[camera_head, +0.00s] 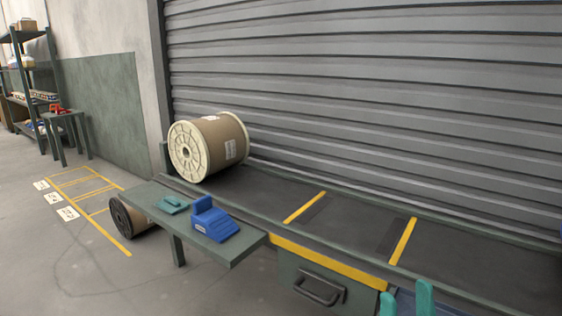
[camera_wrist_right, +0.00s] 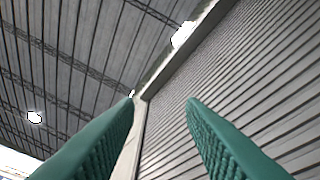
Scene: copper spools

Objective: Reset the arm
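My right gripper (camera_head: 406,300) shows at the bottom edge of the head view, with its two teal fingertips apart. In the right wrist view the two teal fingers (camera_wrist_right: 160,115) are spread with nothing between them, and they point up toward the shutter and ceiling. My left gripper is not in view. A large spool (camera_head: 208,145) with cream flanges and a brown wrap lies on its side at the left end of the conveyor, away from my right gripper.
The conveyor (camera_head: 270,192) runs along the roller shutter (camera_head: 370,90) and has yellow stripes. A green side shelf (camera_head: 235,250) holds a blue wedge (camera_head: 213,220) and a small teal item (camera_head: 173,204). A dark-flanged spool (camera_head: 127,218) lies on the floor. A rack (camera_head: 27,75) stands far left.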

